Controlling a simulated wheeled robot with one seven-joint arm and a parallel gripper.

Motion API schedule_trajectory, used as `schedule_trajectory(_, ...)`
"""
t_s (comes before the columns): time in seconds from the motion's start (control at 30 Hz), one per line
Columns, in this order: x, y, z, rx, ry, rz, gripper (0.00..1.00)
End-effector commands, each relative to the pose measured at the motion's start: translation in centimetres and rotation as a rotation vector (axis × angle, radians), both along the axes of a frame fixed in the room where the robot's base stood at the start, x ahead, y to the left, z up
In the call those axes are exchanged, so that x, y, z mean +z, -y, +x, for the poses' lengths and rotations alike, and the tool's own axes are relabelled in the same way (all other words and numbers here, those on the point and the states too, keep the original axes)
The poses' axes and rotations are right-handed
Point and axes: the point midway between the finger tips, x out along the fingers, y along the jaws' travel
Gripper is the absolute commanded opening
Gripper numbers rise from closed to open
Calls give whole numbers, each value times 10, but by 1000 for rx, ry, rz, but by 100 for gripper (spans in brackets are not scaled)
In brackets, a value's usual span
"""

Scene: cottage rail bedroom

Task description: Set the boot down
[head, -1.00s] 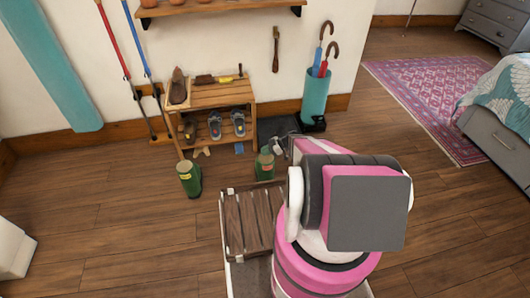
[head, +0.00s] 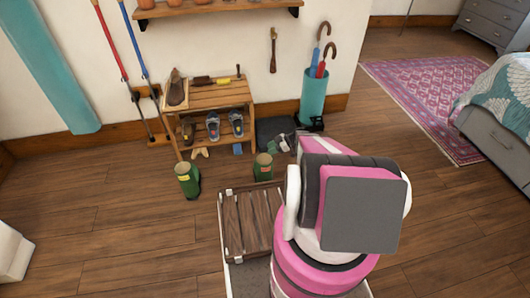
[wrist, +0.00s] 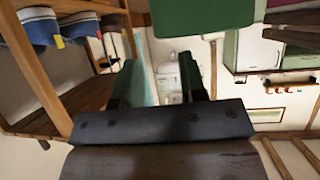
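Two green boots with yellow labels stand upright in the head view. One boot (head: 187,180) is on the floor in front of the shoe bench. The other boot (head: 263,167) is further right, just beyond the dark slatted wooden top; its foot is hard to make out. My gripper (wrist: 157,78) has its two fingers spread, with background visible between them. A large green surface, probably a boot (wrist: 205,16), fills the top of the wrist view beyond the fingers and does not appear gripped. My arm hides part of the gripper in the head view.
The wooden shoe bench (head: 215,95) holds shoes and brushes against the wall. A dark mat (head: 272,131) lies right of it. A teal umbrella stand (head: 313,98) stands further right. The slatted top (head: 250,224) is near me.

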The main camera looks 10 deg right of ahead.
Motion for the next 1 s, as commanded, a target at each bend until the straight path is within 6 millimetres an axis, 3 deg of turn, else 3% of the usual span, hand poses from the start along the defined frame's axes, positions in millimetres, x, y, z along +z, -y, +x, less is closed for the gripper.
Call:
schedule_trajectory(0.1,13,22,-2,-3,1,-1,38)
schedule_trajectory(0.3,26,49,-5,-1,0,-1,38)
schedule_trajectory(0.5,34,58,-7,-1,-8,-4,38)
schedule_trajectory(0.67,53,44,-19,-16,-113,-58,38)
schedule_trajectory(1.0,132,-12,-73,-240,-568,-384,38)
